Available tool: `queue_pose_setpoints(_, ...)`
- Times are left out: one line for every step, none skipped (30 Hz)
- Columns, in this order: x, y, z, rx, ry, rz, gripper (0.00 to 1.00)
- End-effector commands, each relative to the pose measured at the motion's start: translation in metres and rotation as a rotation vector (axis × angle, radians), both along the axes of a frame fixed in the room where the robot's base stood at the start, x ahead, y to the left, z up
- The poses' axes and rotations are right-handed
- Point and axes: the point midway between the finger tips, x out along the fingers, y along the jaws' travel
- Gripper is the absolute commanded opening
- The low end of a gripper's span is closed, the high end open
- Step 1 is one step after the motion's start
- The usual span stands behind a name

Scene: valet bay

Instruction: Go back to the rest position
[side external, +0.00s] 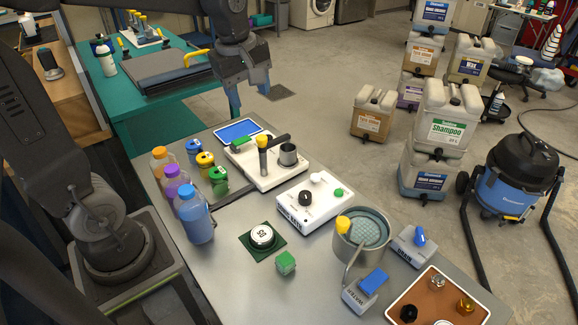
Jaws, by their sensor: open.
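My gripper (254,90) hangs from my arm above the back edge of the grey work table (225,262). Its blue fingers point down and are apart, with nothing seen between them. It is clear of the items on the table, and the blue-screened tablet (238,131) lies lower down near it. No marker of a rest position shows in this view.
Orange, purple and blue bottles (195,214) stand at the left edge, beside small capped jars (218,181). A white machine (268,168), a white control box (313,203), a grey pot (362,236) and a brown tray (437,299) fill the right. Clear table lies at the front.

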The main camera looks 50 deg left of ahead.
Motion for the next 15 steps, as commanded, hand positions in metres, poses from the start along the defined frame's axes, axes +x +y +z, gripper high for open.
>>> queue_pose_setpoints(-0.015,-0.012,0.004,0.032,-0.030,-0.149,0.56)
queue_pose_setpoints(-0.023,-0.018,0.005,0.053,-0.046,-0.239,0.56)
queue_pose_setpoints(-0.034,-0.026,0.007,0.082,-0.066,-0.358,0.56)
queue_pose_setpoints(-0.042,-0.031,0.007,0.106,-0.081,-0.448,0.56)
queue_pose_setpoints(-0.050,-0.036,0.007,0.131,-0.096,-0.537,0.56)
queue_pose_setpoints(-0.061,-0.042,0.006,0.166,-0.115,-0.653,0.56)
queue_pose_setpoints(-0.068,-0.047,0.005,0.193,-0.129,-0.739,0.56)
queue_pose_setpoints(-0.076,-0.051,0.004,0.220,-0.141,-0.821,0.56)
queue_pose_setpoints(-0.085,-0.055,0.002,0.258,-0.158,-0.926,0.56)
queue_pose_setpoints(-0.091,-0.058,0.000,0.284,-0.169,-0.999,0.56)
queue_pose_setpoints(-0.097,-0.061,-0.001,0.310,-0.179,-1.068,0.56)
queue_pose_setpoints(-0.104,-0.065,-0.004,0.343,-0.191,-1.148,0.56)
queue_pose_setpoints(-0.109,-0.067,-0.005,0.365,-0.197,-1.203,0.56)
queue_pose_setpoints(-0.113,-0.068,-0.007,0.385,-0.203,-1.252,0.56)
queue_pose_setpoints(-0.117,-0.070,-0.009,0.409,-0.210,-1.306,0.56)
